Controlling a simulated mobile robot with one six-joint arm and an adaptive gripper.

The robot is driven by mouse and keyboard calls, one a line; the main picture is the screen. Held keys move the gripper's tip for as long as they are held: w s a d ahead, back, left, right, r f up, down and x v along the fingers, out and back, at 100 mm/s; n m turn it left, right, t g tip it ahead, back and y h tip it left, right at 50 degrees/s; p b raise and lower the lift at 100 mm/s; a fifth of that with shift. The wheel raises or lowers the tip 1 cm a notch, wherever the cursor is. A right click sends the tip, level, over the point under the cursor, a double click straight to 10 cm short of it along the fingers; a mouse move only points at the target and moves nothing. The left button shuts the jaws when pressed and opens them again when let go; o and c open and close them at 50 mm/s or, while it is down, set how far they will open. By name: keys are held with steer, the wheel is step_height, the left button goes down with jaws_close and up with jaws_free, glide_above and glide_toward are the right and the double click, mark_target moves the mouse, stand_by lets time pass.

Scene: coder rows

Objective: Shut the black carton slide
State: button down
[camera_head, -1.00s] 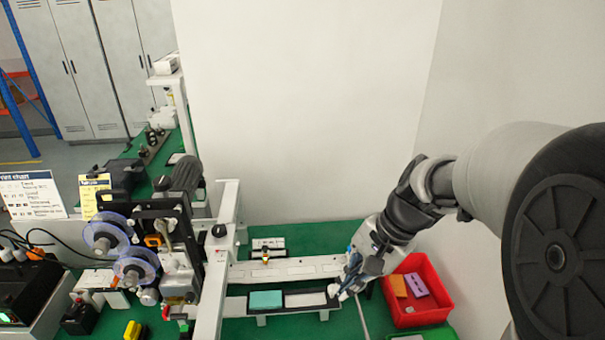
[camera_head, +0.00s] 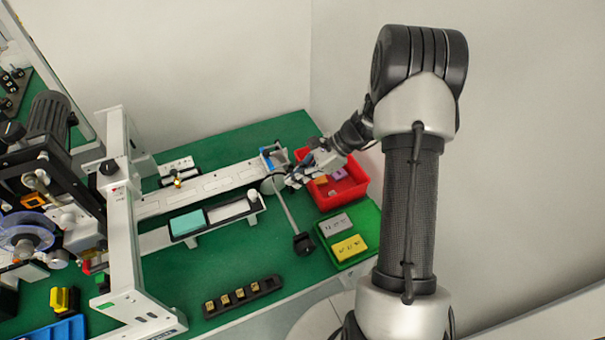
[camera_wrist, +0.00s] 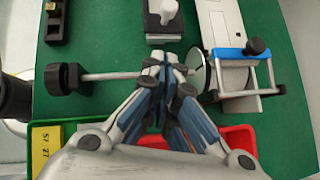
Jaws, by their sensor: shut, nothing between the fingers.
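What looks like the black carton slide (camera_head: 208,225) is a long black-edged tray on the green bench, with a teal block (camera_head: 187,223) at its left and a pale flat piece (camera_head: 230,209) at its right. A white knob (camera_head: 252,195) stands at its right end. In the wrist view this knob (camera_wrist: 164,12) sits on a black-edged end at the top. My gripper (camera_head: 296,178) is beyond and right of the knob, apart from it, near the red bin. In the wrist view my gripper (camera_wrist: 163,66) is shut and empty, its tips below the knob.
A rod with a black knob (camera_head: 303,243) and a round disc (camera_head: 272,185) lie close to my fingers. A blue-handled frame (camera_wrist: 243,53) stands at the white rail's end. Nearby are a red bin (camera_head: 355,187), a green tray (camera_head: 324,235) and a black block holder (camera_head: 240,297).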

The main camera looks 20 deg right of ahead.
mark_target(256, 201)
steer(key=b+x, duration=0.1)
steer(key=x, duration=0.4)
steer(key=shift+a+f+b, duration=0.15)
steer(key=shift+a+b, duration=0.15)
steer(key=shift+a, duration=0.05)
steer(key=a, duration=0.1)
steer(key=w+a, duration=0.1)
steer(key=a, duration=0.1)
steer(key=shift+b, duration=0.35)
steer(key=shift+a, duration=0.2)
